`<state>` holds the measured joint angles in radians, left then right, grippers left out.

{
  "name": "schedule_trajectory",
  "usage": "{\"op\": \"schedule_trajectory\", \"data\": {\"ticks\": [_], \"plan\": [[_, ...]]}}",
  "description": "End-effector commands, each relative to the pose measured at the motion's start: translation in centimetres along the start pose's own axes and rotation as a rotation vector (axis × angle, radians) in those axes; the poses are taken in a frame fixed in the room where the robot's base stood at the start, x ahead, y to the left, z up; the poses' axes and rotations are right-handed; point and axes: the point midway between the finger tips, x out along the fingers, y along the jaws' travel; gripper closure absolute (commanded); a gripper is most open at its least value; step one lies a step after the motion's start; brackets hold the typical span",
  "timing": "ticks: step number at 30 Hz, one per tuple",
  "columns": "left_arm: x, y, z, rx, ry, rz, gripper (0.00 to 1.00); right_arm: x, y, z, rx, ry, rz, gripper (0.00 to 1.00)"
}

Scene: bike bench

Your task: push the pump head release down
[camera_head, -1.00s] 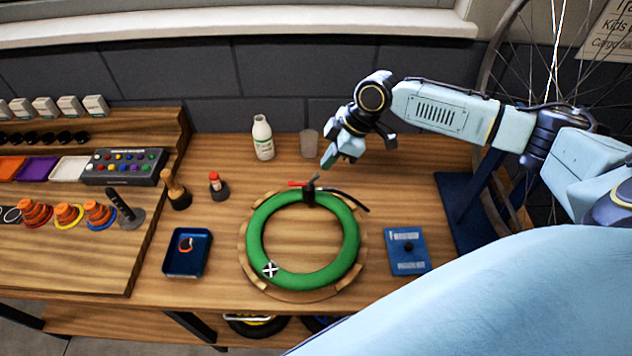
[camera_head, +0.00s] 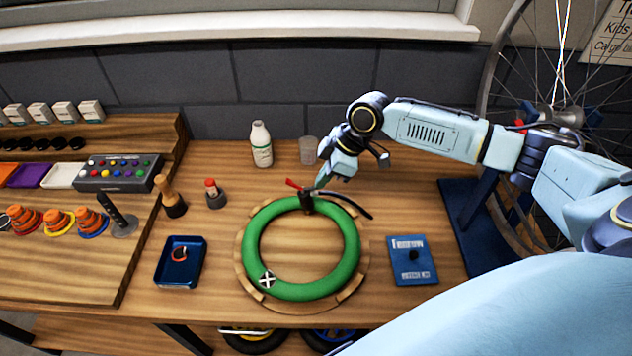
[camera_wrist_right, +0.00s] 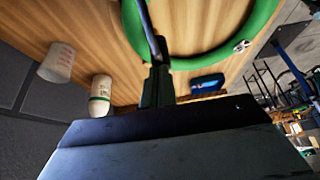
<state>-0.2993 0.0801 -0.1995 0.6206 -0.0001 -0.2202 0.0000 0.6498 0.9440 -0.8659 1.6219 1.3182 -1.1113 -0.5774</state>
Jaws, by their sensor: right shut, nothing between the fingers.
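The green tyre ring (camera_head: 352,240) lies on a round wooden stand in the head view; part of it also shows in the wrist view (camera_wrist_right: 215,60). The dark pump head (camera_head: 307,204) stands on the ring's far side, with a black hose running off to the right. Its red release lever (camera_head: 293,184) sticks out to the left, its free end tilted up. My right gripper (camera_head: 319,185) is shut and empty, its tips just above and right of the pump head; I cannot tell whether they touch it. The wrist view does not clearly show the lever. My left gripper is not in view.
A white bottle (camera_head: 261,145) and a clear cup (camera_head: 308,150) stand behind the ring. The bench front is clear.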

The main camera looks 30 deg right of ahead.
Motion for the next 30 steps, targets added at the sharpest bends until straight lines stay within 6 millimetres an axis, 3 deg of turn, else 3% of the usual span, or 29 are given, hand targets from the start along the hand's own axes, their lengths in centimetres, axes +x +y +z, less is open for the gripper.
{"op": "schedule_trajectory", "data": {"ticks": [5,12,23,30], "plan": [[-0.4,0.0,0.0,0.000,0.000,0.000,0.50,-0.4,0.0,0.1,0.001,0.001,0.001,1.00],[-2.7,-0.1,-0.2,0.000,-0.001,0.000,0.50,-2.6,0.0,2.0,0.002,0.000,0.001,1.00],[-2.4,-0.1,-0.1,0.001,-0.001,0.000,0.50,-2.7,0.1,2.2,0.000,0.002,0.002,1.00],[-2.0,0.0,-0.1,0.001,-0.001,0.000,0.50,-6.5,0.2,2.3,0.000,0.002,0.006,1.00]]}}
